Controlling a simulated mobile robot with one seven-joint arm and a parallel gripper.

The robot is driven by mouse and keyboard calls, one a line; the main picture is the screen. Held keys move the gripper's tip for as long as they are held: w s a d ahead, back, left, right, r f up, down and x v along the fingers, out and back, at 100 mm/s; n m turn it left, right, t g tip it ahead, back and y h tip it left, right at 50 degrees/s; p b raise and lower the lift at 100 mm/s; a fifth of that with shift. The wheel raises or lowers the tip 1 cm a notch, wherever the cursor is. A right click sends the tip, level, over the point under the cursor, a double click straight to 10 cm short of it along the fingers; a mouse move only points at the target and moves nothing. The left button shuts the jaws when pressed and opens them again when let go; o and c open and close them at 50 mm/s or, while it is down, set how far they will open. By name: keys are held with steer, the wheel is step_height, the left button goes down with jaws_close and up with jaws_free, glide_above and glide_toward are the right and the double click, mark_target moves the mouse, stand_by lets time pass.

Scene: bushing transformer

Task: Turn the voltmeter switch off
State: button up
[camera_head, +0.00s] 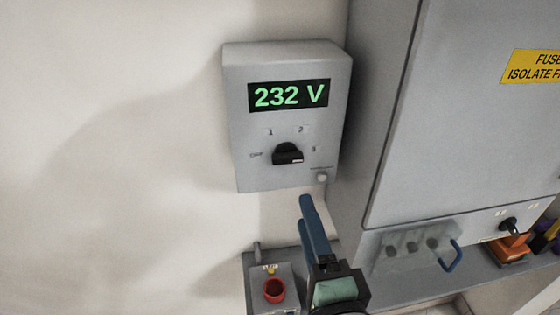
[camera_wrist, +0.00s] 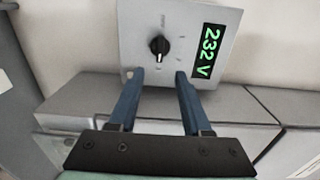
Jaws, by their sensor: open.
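The voltmeter (camera_head: 243,125) is a grey box on the wall with a lit green display reading 232 V (camera_head: 289,95). Its black rotary switch (camera_head: 288,154) sits below the display, with OFF at the left and 1, 2, 3 around to the right. The white mark on the knob points to the right, toward 3. In the wrist view the voltmeter appears turned sideways, and the switch (camera_wrist: 159,47) lies beyond the fingertips. My gripper (camera_head: 304,212) has blue fingers, is open and empty, and is below the voltmeter, apart from the knob. Both fingers show in the wrist view (camera_wrist: 160,74).
A large grey cabinet (camera_head: 440,120) with a yellow label (camera_head: 533,66) stands close at the right. A small box with a red button (camera_head: 274,290) is at lower left of my gripper. A small round knob (camera_head: 321,177) is at the voltmeter's lower right. The wall at left is clear.

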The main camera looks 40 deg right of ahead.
mark_target(289, 162)
steer(key=b+x, duration=0.1)
steer(key=x, duration=0.9)
steer(key=shift+w+d+r, duration=0.15)
steer(key=shift+w, duration=0.15)
steer(key=shift+x, duration=0.9)
jaws_close()
